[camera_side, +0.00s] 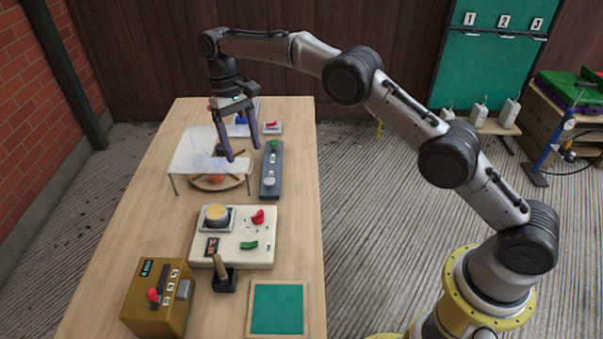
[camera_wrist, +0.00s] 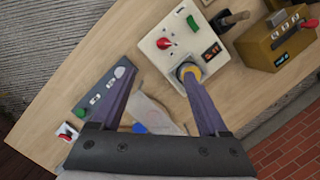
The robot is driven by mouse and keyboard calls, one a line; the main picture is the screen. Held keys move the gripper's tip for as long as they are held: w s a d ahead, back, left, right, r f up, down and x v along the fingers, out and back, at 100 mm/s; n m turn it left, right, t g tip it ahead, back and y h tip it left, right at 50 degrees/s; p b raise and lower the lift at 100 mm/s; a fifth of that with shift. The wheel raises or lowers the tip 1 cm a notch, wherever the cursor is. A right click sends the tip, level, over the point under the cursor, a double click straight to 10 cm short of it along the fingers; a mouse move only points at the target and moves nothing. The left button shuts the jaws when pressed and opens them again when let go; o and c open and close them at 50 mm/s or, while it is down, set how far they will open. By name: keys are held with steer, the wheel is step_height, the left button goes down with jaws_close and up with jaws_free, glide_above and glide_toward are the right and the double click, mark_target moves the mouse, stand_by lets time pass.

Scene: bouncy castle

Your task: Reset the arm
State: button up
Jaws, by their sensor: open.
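My gripper (camera_side: 243,148) is above the far half of the wooden table (camera_side: 150,233), its two purple fingers pointing down and spread apart. Nothing shows between the fingers. In the side view it is over the right part of a clear-topped stand (camera_side: 195,150). In the wrist view my gripper (camera_wrist: 163,98) is open, with bare table and part of the clear stand behind the fingers. My arm reaches in from the right, bent high over the table.
Below are a grey button strip (camera_side: 271,170), a cream panel (camera_side: 265,255) with a yellow knob, a brown box (camera_side: 150,310) with a red knob, a black holder with a wooden handle (camera_side: 222,275) and a green pad (camera_side: 278,308). A plate (camera_side: 215,186) lies under the stand.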

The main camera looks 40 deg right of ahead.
steer(key=s+d+r+t, duration=0.1)
steer(key=s+d+r, duration=0.15)
steer(key=r, duration=0.55)
steer(key=s+d+r+t, duration=0.15)
steer(key=s+r, duration=0.25)
steer(key=r, duration=0.4)
steer(key=s+d+r+t, duration=0.3)
steer(key=s+d+r, duration=0.2)
steer(key=s+r, duration=0.6)
steer(key=s+d+f+t, duration=0.1)
steer(key=s+d+f, duration=0.1)
steer(key=s, duration=0.9)
steer(key=s+d+f+t, duration=0.2)
steer(key=s+f, duration=0.8)
steer(key=f, duration=0.3)
steer(key=shift+s+d, duration=0.2)
steer(key=shift+s, duration=0.1)
steer(key=shift+r, duration=0.1)
steer(key=shift+c, duration=0.3)
